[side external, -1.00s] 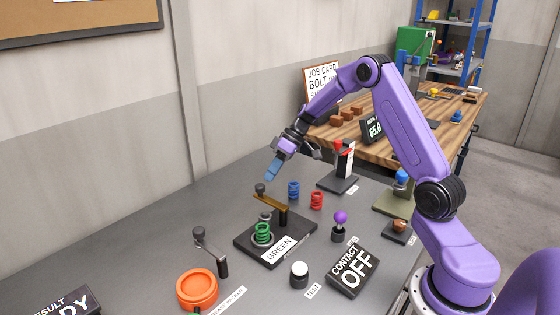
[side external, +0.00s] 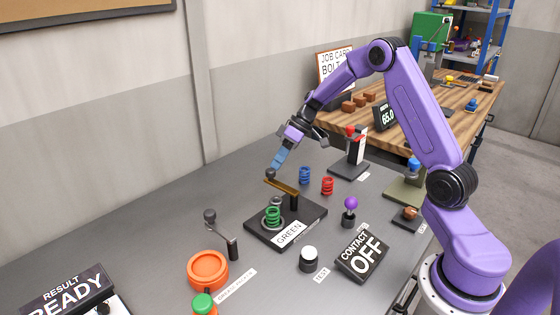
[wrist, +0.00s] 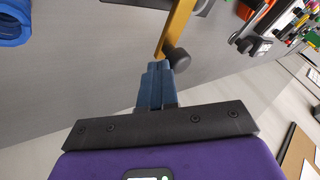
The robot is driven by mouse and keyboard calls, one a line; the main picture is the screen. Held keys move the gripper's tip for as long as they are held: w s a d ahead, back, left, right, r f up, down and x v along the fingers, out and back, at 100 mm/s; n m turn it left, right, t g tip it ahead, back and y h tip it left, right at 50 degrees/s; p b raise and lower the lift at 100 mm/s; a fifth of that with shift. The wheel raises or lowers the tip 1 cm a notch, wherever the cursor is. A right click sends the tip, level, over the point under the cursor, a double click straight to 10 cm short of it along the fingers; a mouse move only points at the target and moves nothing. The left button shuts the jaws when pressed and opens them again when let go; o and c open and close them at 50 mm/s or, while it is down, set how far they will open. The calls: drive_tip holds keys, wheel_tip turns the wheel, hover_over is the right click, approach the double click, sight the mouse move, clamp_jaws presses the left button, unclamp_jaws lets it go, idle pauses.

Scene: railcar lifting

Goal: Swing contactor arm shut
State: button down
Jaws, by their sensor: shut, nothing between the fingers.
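The contactor arm (side external: 283,187) is a brass bar on a black post, with a dark round knob (side external: 270,173) at its free end. It points toward the back left, clear of the green spring (side external: 273,216) on the black base (side external: 258,227). My gripper (side external: 274,167) is shut and empty, its blue fingers pointing down at the knob. In the wrist view, the gripper's fingertips (wrist: 160,66) are right beside the knob (wrist: 177,60) at the end of the brass bar (wrist: 178,28). I cannot tell whether they touch it.
Blue (side external: 305,175) and red (side external: 327,186) springs stand just behind the base. A purple-knobbed lever (side external: 350,206), a white test button (side external: 309,256) and a "CONTACT OFF" sign (side external: 361,256) are to the right.

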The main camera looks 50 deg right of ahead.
drive_tip(key=shift+w+a, duration=0.1)
drive_tip(key=shift+a, duration=0.05)
drive_tip(key=a+n+g, duration=0.2)
drive_tip(key=n, duration=0.1)
drive_tip(key=a+n, duration=0.1)
drive_tip(key=shift+w+a+g, duration=0.25)
drive_tip(key=shift+w+g, duration=0.05)
drive_tip(key=shift+g, duration=0.1)
drive_tip(key=s+a+n+g+h, duration=0.4)
drive_tip(key=s+a+n+g, duration=0.2)
drive_tip(key=n, duration=0.7)
drive_tip(key=shift+a+n+h, duration=0.4)
drive_tip(key=shift+a, duration=0.95)
drive_tip(key=v, duration=0.7)
drive_tip(key=shift+w+r, duration=0.2)
drive_tip(key=shift+w, duration=0.1)
